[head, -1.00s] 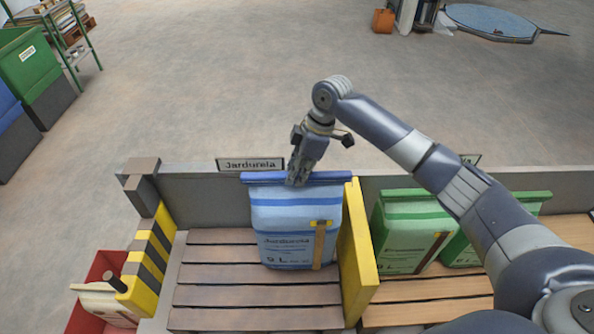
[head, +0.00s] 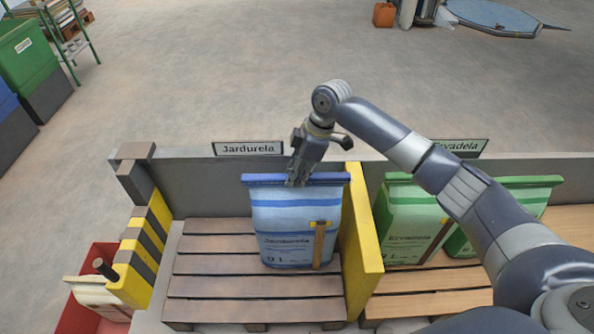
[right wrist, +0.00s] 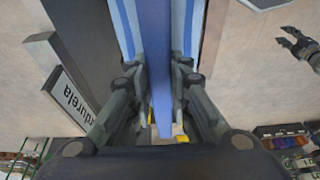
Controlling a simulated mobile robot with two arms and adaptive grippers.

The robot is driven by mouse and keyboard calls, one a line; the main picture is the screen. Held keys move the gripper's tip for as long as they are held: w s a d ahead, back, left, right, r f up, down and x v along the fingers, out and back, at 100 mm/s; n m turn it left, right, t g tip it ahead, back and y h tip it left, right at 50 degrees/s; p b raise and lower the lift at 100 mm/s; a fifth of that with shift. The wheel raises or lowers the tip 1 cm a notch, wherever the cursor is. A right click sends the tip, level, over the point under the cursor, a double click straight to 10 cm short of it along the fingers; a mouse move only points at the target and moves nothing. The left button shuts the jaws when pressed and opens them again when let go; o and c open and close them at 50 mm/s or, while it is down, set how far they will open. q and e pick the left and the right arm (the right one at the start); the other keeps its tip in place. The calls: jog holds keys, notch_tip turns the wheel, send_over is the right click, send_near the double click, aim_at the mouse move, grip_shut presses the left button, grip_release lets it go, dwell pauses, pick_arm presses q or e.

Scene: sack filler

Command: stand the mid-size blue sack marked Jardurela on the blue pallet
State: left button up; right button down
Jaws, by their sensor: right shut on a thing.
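The blue sack marked Jardurela (head: 283,222) is upright over the brown slatted pallet (head: 205,285) in the left bay. I cannot tell whether a gap lies under it. My right gripper (head: 296,182) is shut on its dark blue top seam. The right wrist view shows this seam (right wrist: 158,70) between the fingers of the right gripper (right wrist: 160,85). At that view's right edge my left gripper (right wrist: 298,42) hangs away from the sack, its fingers apart and empty. I see no blue pallet in these frames.
A yellow divider (head: 361,235) stands close at the sack's right, with green sacks (head: 408,235) beyond it. A grey back wall (head: 200,190) bears the Jardurela sign (head: 247,148). A yellow-black post (head: 145,240) and red crate (head: 75,318) stand left. Open floor lies behind the wall.

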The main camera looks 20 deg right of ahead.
jog(key=shift+w+r, duration=0.1)
jog(key=shift+r, duration=0.1)
jog(key=c, duration=1.4)
grip_release()
jog(key=shift+s+f, duration=0.25)
jog(key=shift+s, duration=0.05)
jog(key=shift+w+d+r, duration=0.1)
jog(key=shift+d+r, duration=0.05)
jog(key=shift+r, duration=0.3)
jog(key=v, duration=1.1)
jog(key=shift+r, duration=0.25)
